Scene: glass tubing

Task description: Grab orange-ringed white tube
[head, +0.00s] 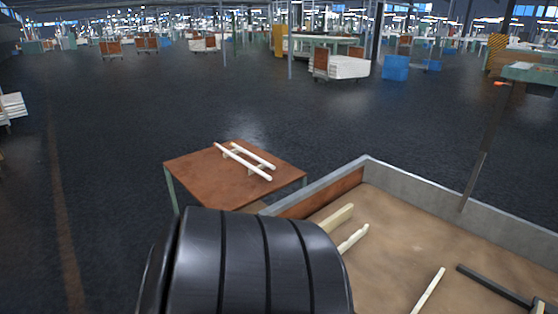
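Two white tubes lie side by side on small supports on a brown table: the nearer tube (243,161) and the farther tube (254,156). I cannot make out an orange ring on either. In the grey-walled bin at the right, a short white piece (353,239) and a thin white rod (428,290) lie on the tan floor. No orange ring shows on them either. Neither of my grippers is in view. A large black ribbed shape, probably part of my own body, fills the bottom middle and hides what is behind it.
The brown table (193,175) stands just beyond the bin (420,182). A cream bar (333,220) and a dark bar (493,285) are in the bin. A dark post rises by its far wall. Open dark floor surrounds the table; carts and blue boxes (396,67) stand far back.

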